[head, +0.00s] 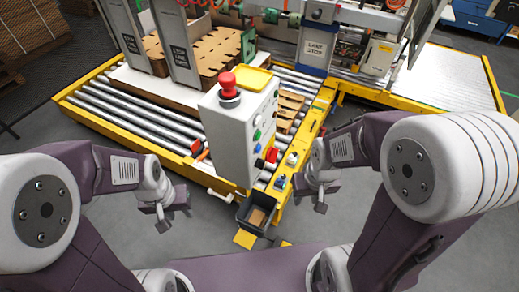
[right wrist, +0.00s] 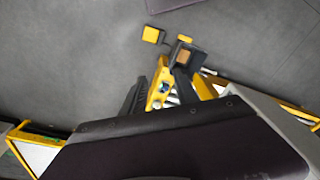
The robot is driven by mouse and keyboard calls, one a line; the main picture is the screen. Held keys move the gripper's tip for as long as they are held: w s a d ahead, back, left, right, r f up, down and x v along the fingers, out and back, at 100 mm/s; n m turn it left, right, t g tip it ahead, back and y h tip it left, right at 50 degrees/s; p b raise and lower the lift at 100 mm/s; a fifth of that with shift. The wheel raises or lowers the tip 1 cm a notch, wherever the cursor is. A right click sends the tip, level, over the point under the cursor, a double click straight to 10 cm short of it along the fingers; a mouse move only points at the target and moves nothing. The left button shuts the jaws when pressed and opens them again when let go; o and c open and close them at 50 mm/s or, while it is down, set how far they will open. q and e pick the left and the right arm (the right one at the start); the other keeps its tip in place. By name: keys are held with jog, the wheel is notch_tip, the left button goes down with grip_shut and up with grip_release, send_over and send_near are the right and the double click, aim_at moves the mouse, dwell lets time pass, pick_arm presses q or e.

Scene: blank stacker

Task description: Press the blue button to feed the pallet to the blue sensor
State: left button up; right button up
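A pale grey control box (head: 225,135) stands at the front edge of the roller conveyor in the head view. Small buttons run down its right face, among them a blue button (head: 257,135). A small bluish unit (head: 280,182), perhaps the blue sensor, sits on the yellow rail right of the box. Brown wooden pallet slats (head: 290,104) lie on the rollers behind the box. My left gripper (head: 174,211) is left of the box, apart from it, its fingers seemingly spread. My right gripper (head: 323,192) is right of the rail, empty; the right wrist view shows its fingers (right wrist: 158,92) apart.
A dark bin (head: 246,220) hangs at the rail's near end. Cardboard blanks (head: 212,62) stand behind. A roller line (head: 440,78) extends right. Grey floor is clear around both grippers.

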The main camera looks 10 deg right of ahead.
jog(key=shift+c, duration=0.3)
grip_shut()
dwell(1.5)
